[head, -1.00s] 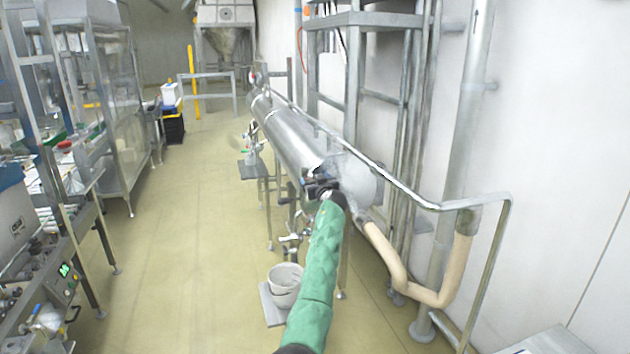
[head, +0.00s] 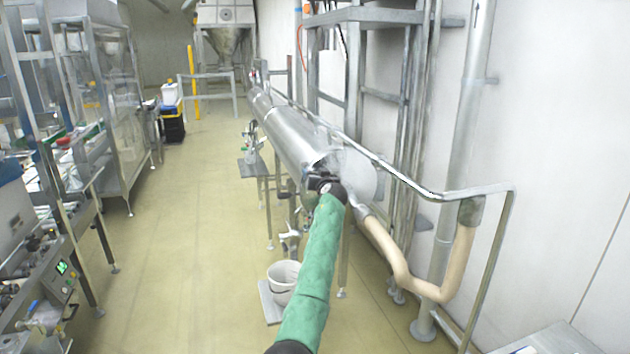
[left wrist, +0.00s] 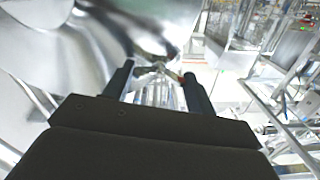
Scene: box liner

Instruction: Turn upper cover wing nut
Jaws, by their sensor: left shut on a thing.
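A long shiny metal cylinder (head: 290,137) lies along the right wall, with its rounded cover end (head: 358,176) nearest me. My left arm, in a green sleeve, reaches up to this end. My left gripper (head: 322,182) is at the cylinder's near end and hides what it holds in the head view. In the left wrist view, the two dark fingers of the gripper (left wrist: 158,70) stand on either side of a small metal part, the wing nut (left wrist: 157,66), beside the curved shiny metal. The nut is small and blurred, so its turn angle cannot be told. My right gripper is not in view.
A metal handrail (head: 440,195) and a beige hose (head: 405,278) stand to the right of the cylinder. A white bucket (head: 283,275) is below my arm. Benches with equipment (head: 45,260) line the left side. The floor (head: 170,230) between is clear.

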